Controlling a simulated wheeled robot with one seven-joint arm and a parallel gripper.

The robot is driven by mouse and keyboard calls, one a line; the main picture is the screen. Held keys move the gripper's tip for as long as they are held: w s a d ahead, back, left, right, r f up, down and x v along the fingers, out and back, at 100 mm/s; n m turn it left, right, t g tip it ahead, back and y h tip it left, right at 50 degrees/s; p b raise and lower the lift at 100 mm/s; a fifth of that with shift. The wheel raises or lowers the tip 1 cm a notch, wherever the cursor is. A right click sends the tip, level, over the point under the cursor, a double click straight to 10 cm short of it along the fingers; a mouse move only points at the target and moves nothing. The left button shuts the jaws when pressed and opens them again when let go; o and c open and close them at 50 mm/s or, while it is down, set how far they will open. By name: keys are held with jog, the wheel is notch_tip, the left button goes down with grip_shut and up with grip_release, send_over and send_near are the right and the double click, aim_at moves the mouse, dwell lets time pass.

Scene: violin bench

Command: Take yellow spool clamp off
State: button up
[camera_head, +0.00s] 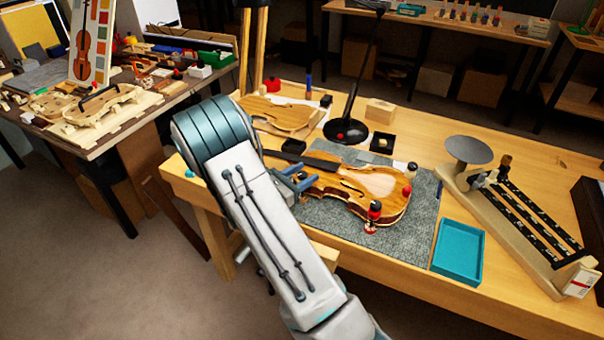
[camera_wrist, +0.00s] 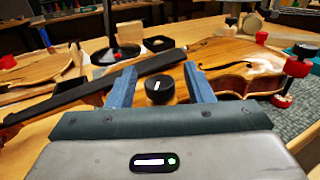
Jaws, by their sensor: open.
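The violin body (camera_head: 365,190) lies on a grey mat, and its top also shows in the wrist view (camera_wrist: 235,58). My gripper (camera_head: 297,182) is at the neck end of the violin. In the wrist view my gripper (camera_wrist: 160,82) has its two blue fingers apart. A black round knob-like piece (camera_wrist: 160,91) with a pale mark shows between them, not visibly gripped. I cannot tell whether it belongs to the yellow spool clamp; no yellow clamp is clearly visible. Red-and-black spool clamps (camera_head: 375,209) stand at the violin's edge, also at the right in the wrist view (camera_wrist: 298,67).
A teal tray (camera_head: 459,252) is right of the grey mat (camera_head: 328,222). A black lamp base (camera_head: 346,131) and a small black box (camera_head: 381,143) stand behind the violin. A fixture with a round grey disc (camera_head: 469,150) stands farther right. Bare bench shows at the front right.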

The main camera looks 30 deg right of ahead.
jog(key=c, duration=1)
jog(key=shift+f+n+t, duration=0.1)
jog(key=shift+n+t, duration=0.2)
jog(key=shift+t, duration=0.2)
jog(key=n+t+y+b, duration=0.1)
jog(key=n+t, duration=0.1)
jog(key=t, duration=0.1)
jog(key=shift+s+y, duration=0.1)
jog(key=shift+y, duration=0.2)
jog(key=shift+n+t+y+b, duration=0.95)
jog(key=shift+n+t+y, duration=0.35)
jog(key=shift+n+t, duration=0.4)
jog(key=shift+t, duration=0.4)
jog(key=o, duration=1)
